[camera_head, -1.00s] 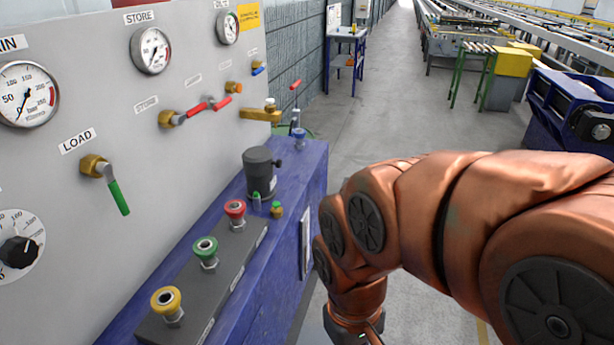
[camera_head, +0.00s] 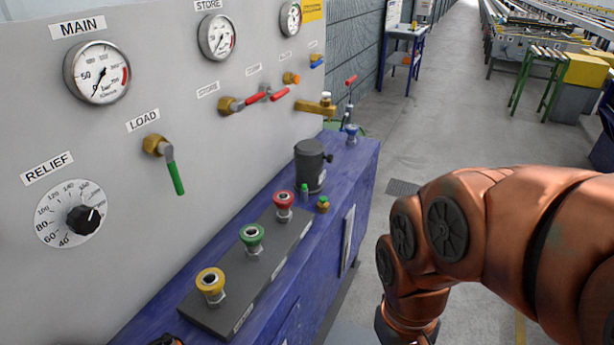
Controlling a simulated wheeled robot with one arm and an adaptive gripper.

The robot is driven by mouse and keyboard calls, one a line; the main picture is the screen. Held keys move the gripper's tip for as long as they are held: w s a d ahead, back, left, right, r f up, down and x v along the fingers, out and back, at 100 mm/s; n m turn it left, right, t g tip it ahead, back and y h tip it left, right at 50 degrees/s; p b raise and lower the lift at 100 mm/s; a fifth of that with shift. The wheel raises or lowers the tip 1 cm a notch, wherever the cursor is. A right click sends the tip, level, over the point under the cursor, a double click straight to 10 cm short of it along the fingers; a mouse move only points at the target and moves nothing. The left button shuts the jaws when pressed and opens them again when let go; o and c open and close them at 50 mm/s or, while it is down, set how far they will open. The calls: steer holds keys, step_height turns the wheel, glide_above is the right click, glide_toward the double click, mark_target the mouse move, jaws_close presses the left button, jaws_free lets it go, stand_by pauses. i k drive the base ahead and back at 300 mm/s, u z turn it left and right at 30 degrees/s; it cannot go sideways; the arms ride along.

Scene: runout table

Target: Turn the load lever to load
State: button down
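The load lever (camera_head: 175,177) is a green handle on a brass valve fitting, under the LOAD label (camera_head: 143,120) on the light grey panel (camera_head: 120,215). The handle hangs down, tilted slightly to the right at its lower end. My copper-coloured arm is at the right of the view, apart from the panel.
A blue bench (camera_head: 345,185) juts out below the panel. It carries yellow (camera_head: 210,285), green (camera_head: 252,238) and red (camera_head: 284,204) knobs and a dark cylinder (camera_head: 310,165). Red-handled valves (camera_head: 262,97) and the relief dial (camera_head: 70,214) flank the lever. Grey floor lies open beyond.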

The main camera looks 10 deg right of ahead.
mark_target(164, 148)
steer(key=k, duration=1.15)
steer(key=u, duration=1.05)
steer(key=i, duration=0.8)
steer(key=u, duration=0.25)
